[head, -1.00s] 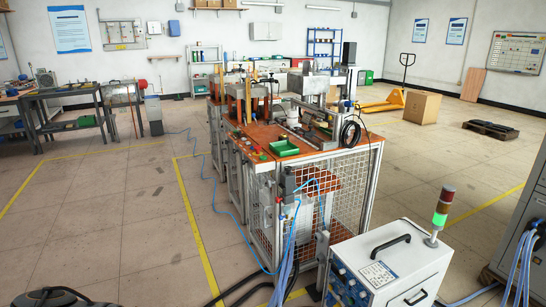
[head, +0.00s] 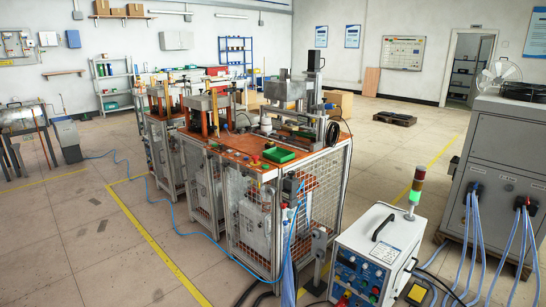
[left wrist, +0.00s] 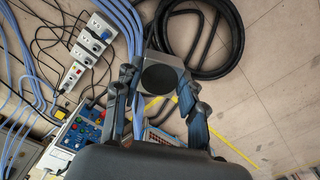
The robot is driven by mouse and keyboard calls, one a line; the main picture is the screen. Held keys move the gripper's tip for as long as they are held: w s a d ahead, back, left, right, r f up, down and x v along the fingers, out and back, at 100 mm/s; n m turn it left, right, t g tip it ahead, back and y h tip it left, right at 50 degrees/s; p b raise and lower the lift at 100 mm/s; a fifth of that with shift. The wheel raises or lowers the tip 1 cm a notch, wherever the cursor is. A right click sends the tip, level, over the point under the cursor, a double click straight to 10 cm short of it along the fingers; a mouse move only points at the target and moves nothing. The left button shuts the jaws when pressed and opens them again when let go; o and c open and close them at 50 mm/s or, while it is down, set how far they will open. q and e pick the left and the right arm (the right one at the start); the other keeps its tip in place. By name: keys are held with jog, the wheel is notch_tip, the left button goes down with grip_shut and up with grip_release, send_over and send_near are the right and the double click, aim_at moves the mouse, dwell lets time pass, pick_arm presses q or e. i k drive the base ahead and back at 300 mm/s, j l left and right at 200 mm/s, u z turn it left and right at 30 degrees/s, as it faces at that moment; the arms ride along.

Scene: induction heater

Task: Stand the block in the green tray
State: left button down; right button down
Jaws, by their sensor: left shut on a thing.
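The green tray (head: 278,155) lies on the near end of the orange-topped bench (head: 238,147) in the head view. It looks empty from here. My left gripper (left wrist: 160,88) shows only in the left wrist view. Its two fingers are shut on a grey block (left wrist: 175,58) with a dark round face, held above the floor. The block's far side is hidden. Neither gripper shows in the head view, and my right gripper is not seen.
A white control cabinet with a lit signal tower (head: 414,190) stands in front of the bench at the right. A large grey cabinet (head: 510,150) with blue hoses stands further right. Cables, black hoses (left wrist: 235,40) and a power strip (left wrist: 88,50) lie on the floor.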

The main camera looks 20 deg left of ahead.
aim_at(279, 155)
jog(key=i+j+z, duration=0.1)
jog(key=j, duration=0.25)
jog(key=i+j+z, duration=0.1)
jog(key=i+j, duration=0.15)
jog(key=i+j+z, duration=0.1)
jog(key=j, duration=0.4)
jog(key=i+j+z, duration=0.1)
jog(key=j, duration=0.3)
jog(key=i+j, duration=0.25)
jog(key=j, duration=0.15)
jog(key=z, duration=0.05)
